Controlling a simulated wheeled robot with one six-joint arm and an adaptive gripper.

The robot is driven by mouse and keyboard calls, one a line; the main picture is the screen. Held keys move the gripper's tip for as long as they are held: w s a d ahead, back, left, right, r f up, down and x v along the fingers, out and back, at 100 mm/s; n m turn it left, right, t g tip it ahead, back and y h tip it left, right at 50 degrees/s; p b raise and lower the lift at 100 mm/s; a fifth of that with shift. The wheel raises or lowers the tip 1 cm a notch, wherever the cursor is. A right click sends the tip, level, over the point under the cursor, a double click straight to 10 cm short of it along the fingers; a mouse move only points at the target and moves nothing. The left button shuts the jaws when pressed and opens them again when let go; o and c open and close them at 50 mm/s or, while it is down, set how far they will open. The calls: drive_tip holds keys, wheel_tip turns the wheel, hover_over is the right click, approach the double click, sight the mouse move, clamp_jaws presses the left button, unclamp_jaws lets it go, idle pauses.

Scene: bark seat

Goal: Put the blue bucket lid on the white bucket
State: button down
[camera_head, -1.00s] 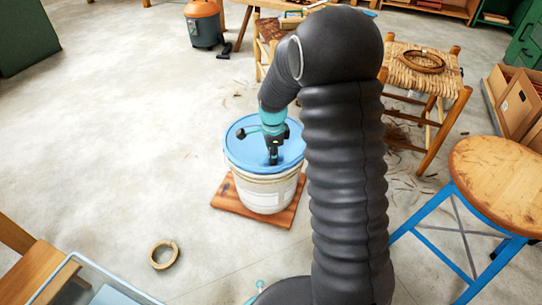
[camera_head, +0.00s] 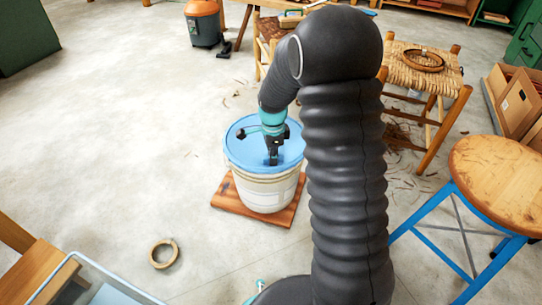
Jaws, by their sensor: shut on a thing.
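The blue bucket lid (camera_head: 248,150) lies over the top of the white bucket (camera_head: 266,193). It looks level and lined up with the rim, but I cannot tell whether it is fully seated. My gripper (camera_head: 273,160) points down at the middle of the lid and is shut on it, probably at a part hidden by the fingers. The bucket stands upright on a reddish-brown wooden board (camera_head: 226,199) on the floor. My dark arm hides what lies directly right of the bucket.
A tan ring (camera_head: 163,254) lies on the floor at the lower left. A clear bin (camera_head: 95,288) is at the bottom left. A blue-legged stool (camera_head: 500,185) and a woven chair (camera_head: 420,68) stand at the right. The floor left of the bucket is clear.

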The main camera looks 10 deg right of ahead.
drive_tip(key=shift+f+b, duration=0.3)
drive_tip(key=shift+f, duration=0.3)
idle(0.3)
drive_tip(key=c, duration=0.8)
unclamp_jaws()
drive_tip(key=shift+r, duration=0.1)
drive_tip(key=shift+r+p, duration=2.55)
drive_tip(key=shift+r, duration=0.9)
